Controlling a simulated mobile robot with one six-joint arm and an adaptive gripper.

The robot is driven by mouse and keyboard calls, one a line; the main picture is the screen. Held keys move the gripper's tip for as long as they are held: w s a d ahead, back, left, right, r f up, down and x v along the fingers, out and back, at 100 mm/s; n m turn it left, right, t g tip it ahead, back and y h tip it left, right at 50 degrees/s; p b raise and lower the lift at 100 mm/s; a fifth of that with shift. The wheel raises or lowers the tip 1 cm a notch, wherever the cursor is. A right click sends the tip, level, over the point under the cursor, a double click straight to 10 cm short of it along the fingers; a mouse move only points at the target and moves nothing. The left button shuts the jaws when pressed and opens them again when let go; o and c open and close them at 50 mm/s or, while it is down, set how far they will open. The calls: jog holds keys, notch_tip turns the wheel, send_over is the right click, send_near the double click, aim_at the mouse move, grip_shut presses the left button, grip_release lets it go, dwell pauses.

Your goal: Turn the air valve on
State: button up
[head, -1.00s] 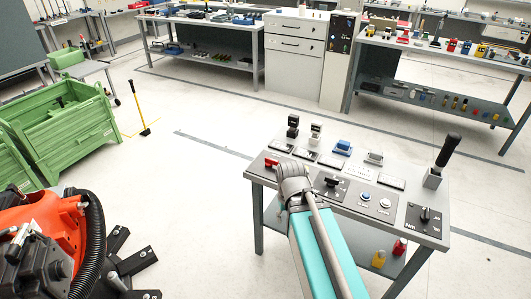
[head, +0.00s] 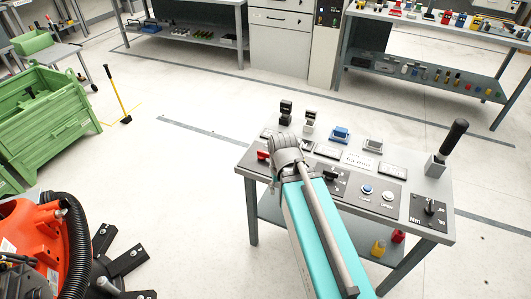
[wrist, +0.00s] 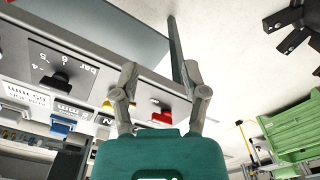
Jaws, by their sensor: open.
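The air valve seems to be the small red handle (head: 262,155) at the left end of the grey console table (head: 222,169). In the wrist view the red handle (wrist: 162,117) shows between the two fingers of my gripper (wrist: 160,78), on the front part of the panel. My gripper's fingers are spread and hold nothing. The handle looks apart from both fingers, but the depth between them is hard to tell. In the head view my arm hides most of my gripper and part of the panel beside the handle.
A black pressure knob (wrist: 57,80) with a bar scale sits beside the red handle. The console also carries push buttons (head: 367,189), a black lever (head: 450,142) and small blocks (head: 340,134). Green crates (head: 45,105) stand at the left. Floor between is open.

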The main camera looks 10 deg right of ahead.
jog(key=shift+w, duration=0.1)
notch_tip(320, 180, up, 2)
jog(key=m+p, duration=0.2)
jog(key=m, duration=2.3)
send_over(267, 153)
jog(key=shift+w+d, duration=0.15)
jog(key=shift+f, duration=0.15)
notch_tip(267, 153, down, 14)
jog(key=b, duration=1.3)
jog(key=shift+r+b, duration=0.25)
jog(key=shift+b, duration=0.15)
